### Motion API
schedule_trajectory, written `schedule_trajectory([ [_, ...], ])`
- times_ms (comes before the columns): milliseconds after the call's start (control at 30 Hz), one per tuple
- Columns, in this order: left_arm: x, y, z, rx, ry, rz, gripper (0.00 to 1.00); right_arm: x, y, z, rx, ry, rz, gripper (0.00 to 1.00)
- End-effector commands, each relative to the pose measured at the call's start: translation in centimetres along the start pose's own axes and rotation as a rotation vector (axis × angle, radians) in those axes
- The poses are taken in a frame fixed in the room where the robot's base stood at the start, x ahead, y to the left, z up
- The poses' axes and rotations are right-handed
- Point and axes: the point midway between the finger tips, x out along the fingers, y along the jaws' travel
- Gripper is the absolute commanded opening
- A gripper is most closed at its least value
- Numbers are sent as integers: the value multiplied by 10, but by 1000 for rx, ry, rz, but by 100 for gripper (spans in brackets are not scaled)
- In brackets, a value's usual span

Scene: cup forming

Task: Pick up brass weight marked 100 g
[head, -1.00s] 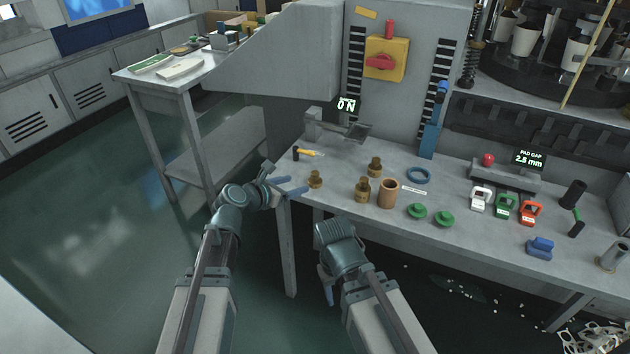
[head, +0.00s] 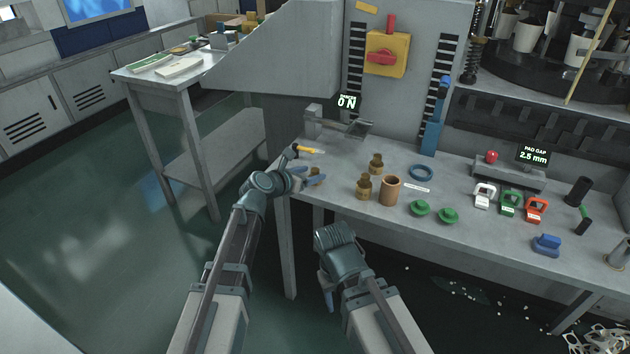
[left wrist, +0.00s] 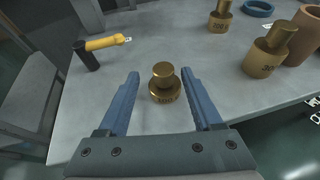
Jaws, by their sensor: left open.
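A small brass weight (left wrist: 163,82) stands upright on the bench between the blue fingers of my left gripper (left wrist: 160,85) in the left wrist view. The fingers are open, with a gap on each side of the weight. In the head view this weight (head: 317,174) is partly hidden by my left gripper (head: 309,177) at the bench's left end. Two more brass weights stand to the right, one (left wrist: 220,17) farther back and a larger one (left wrist: 265,55). My right gripper (head: 327,290) hangs low in front of the bench; its fingers are mostly hidden.
A hammer with a yellow handle (left wrist: 105,43) lies left of the weight. A brown cup (head: 389,191), green pieces (head: 420,207) and a blue ring (head: 422,172) are to the right. The bench's front edge runs close to the weight.

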Motion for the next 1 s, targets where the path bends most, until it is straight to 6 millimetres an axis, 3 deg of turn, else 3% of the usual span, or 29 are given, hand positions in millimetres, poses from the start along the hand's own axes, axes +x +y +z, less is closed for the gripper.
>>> schedule_trajectory([
  [167, 7, -1, 1, 1, 0, -1, 67, 2, 0, 0, 0, 0, 0, 50],
  [500, 51, -4, 2, 1, 0, -1, 67, 17, -1, -1, -1, 0, 2, 50],
  [733, 51, -5, 4, 0, 0, 0, 67, 16, -1, -1, -1, 0, 2, 50],
  [1000, 51, -5, 4, 1, 0, 0, 18, 16, -1, -1, -1, 0, 2, 50],
])
